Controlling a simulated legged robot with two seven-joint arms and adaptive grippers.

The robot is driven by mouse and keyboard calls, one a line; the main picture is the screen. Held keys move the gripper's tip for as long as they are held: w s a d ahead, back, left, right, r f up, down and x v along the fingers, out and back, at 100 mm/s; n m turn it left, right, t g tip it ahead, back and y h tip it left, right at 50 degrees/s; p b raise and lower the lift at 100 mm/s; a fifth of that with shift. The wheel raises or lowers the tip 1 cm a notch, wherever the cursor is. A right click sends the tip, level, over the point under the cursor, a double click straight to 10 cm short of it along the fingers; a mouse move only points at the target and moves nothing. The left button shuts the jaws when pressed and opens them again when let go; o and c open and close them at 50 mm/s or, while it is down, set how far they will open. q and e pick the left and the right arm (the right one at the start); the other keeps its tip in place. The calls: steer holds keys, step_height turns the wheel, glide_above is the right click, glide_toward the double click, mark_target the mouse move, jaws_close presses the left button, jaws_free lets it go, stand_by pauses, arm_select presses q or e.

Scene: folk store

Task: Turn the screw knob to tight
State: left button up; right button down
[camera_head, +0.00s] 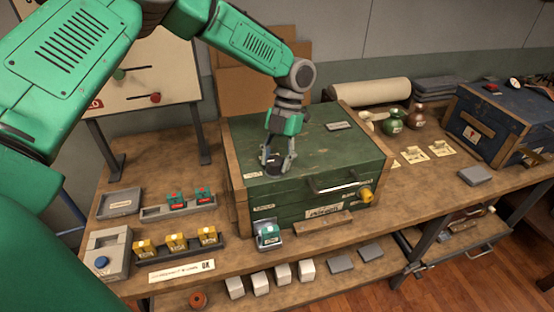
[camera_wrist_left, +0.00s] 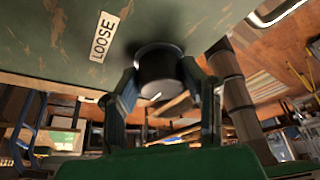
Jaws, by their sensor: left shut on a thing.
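The screw knob (camera_wrist_left: 160,68) is a dark round cylinder on the top of a green wooden chest (camera_head: 330,150). In the head view the knob (camera_head: 275,161) is mostly hidden between my fingers. My left gripper (camera_head: 278,165) reaches down from above and is shut on the knob, one finger on each side. In the wrist view my left gripper (camera_wrist_left: 163,82) has its fingers against the knob's sides. A white label reading LOOSE (camera_wrist_left: 111,35) is beside the knob. A small pale mark shows on the knob's edge. My right gripper is out of view.
The chest has a metal handle (camera_head: 338,188) and a yellow knob (camera_head: 366,195) in front. Several yellow pieces (camera_head: 176,242) stand in a rack at left. A dark blue chest (camera_head: 500,118) stands at right. Two round bottles (camera_head: 392,121) stand behind.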

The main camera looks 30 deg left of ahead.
arm_select(q)
steer(key=o, duration=1.1)
steer(key=shift+s, duration=0.15)
steer(key=shift+o, duration=0.2)
steer(key=shift+r, duration=0.1)
steer(key=v, duration=1.1)
steer(key=shift+w+r, duration=0.3)
steer(key=shift+f, duration=0.1)
